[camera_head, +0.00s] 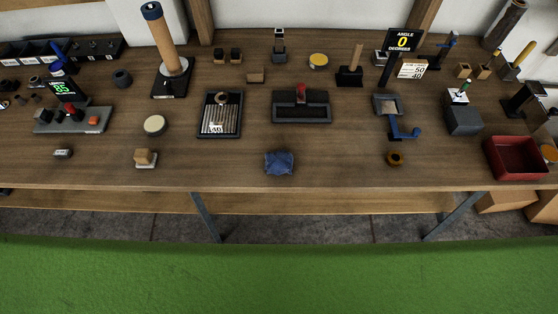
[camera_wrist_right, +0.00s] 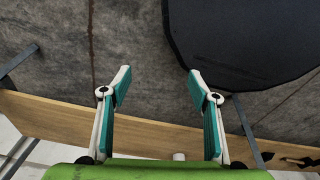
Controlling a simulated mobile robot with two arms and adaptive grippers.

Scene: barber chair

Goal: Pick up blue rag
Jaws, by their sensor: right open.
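The blue rag (camera_head: 279,163) lies crumpled on the wooden workbench (camera_head: 340,165), near its front edge and around the middle in the head view. My right gripper (camera_wrist_right: 160,85) shows in the right wrist view with its two teal-padded fingers spread apart and nothing between them. It is over the floor and a wooden board, away from the rag, which is not in the wrist view. Neither gripper shows in the head view.
Behind the rag stand a black tray with a red handle (camera_head: 301,106) and a ribbed plate (camera_head: 219,115). The bench beside the rag is clear.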

